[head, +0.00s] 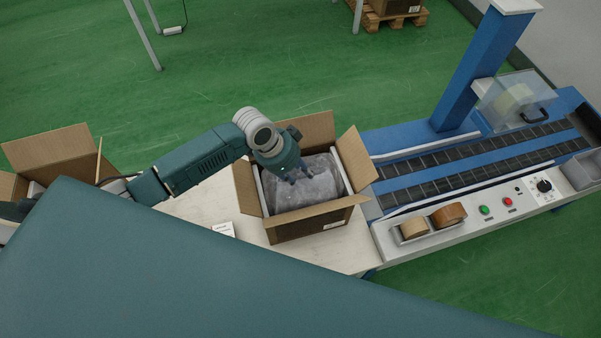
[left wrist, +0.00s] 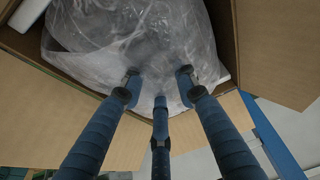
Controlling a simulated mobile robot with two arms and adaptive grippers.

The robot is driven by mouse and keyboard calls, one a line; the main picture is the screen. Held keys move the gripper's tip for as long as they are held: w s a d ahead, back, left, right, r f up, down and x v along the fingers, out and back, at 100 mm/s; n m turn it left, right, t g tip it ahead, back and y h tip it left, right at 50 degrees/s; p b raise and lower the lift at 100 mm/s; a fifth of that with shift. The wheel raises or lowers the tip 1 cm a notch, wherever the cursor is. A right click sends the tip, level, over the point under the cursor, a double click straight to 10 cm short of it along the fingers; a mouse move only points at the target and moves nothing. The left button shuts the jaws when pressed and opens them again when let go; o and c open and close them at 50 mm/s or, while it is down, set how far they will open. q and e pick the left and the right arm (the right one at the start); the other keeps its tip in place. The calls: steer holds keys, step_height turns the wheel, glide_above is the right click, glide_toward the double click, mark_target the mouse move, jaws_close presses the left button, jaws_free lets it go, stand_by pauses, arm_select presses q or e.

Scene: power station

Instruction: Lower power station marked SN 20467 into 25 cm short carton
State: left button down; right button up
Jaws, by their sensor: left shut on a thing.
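The power station, a dark grey block in a clear plastic bag (head: 312,190), sits inside an open carton (head: 305,222) on the white table, with white foam along its sides. Its SN marking cannot be read. My left gripper (head: 294,177) reaches down over the carton and is shut on the bag's top. In the left wrist view its three blue fingers (left wrist: 160,90) meet the bagged power station (left wrist: 130,40), with carton flaps around it. Whether the unit rests on the carton's bottom is hidden. My right gripper is not in view.
Another open carton (head: 55,150) stands at the far left. A taping machine with a roller bed (head: 470,155) stands right of the table, with tape rolls (head: 448,215) and buttons. A small white label card (head: 223,229) lies left of the carton.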

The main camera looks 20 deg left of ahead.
arm_select(q)
steer(key=shift+w+d+f+b, duration=0.15)
steer(key=shift+f+b, duration=0.35)
steer(key=shift+f, duration=0.45)
steer(key=shift+w+f+b, duration=0.15)
steer(key=shift+f+b, duration=0.35)
steer(key=shift+f, duration=0.45)
steer(key=c, duration=1.2)
jaws_free()
steer(key=shift+s, duration=0.1)
steer(key=shift+s+a+f, duration=0.2)
steer(key=shift+s+f, duration=0.25)
steer(key=shift+w+r+p, duration=0.15)
steer(key=shift+r+p, duration=0.2)
steer(key=shift+r, duration=0.1)
step_height(320, 180, up, 9)
steer(key=p, duration=0.8)
steer(key=shift+f, duration=0.15)
steer(key=shift+r+p, duration=1.1)
steer(key=shift+r, duration=0.3)
step_height(320, 180, up, 10)
glide_above(302, 181)
steer(key=shift+s+a, duration=0.1)
steer(key=shift+s, duration=0.3)
